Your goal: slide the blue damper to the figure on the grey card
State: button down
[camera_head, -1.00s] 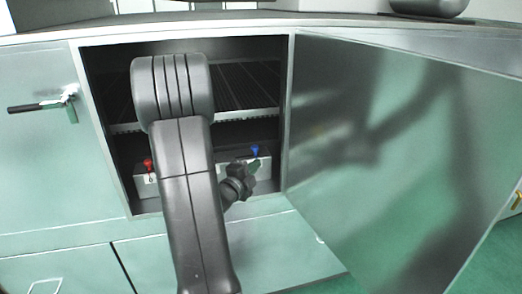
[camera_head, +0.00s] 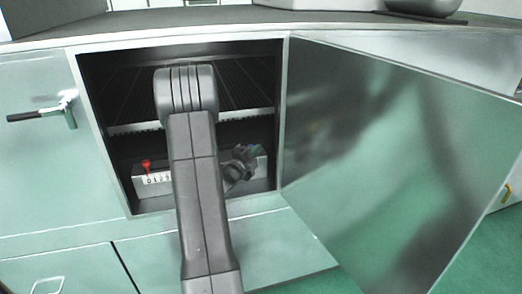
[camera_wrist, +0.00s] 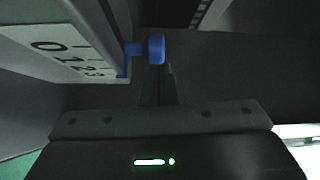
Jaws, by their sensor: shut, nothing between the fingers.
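The blue damper's knob (camera_wrist: 156,49) shows in the wrist view on a short blue stem beside a white number plate (camera_wrist: 62,50). The figures 0, 1, 2 and 3 can be read, with the blue part nearest the 3 end. My gripper (camera_wrist: 156,80) is shut and empty, its fingertips right at the knob; I cannot tell whether they touch. In the head view my gripper (camera_head: 240,165) is inside the open cabinet, and only a bit of the blue damper (camera_head: 256,149) shows behind it. I can make out no grey card.
A red knob (camera_head: 146,163) stands at the left of the same control box, above another number plate (camera_head: 158,179). A wire rack (camera_head: 240,113) is above the box. The open door (camera_head: 400,150) bounds the right side; a closed door with a handle (camera_head: 40,115) is at left.

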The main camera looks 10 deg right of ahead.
jog(key=shift+a, duration=0.15)
jog(key=shift+a+b, duration=1)
jog(key=shift+b, duration=0.2)
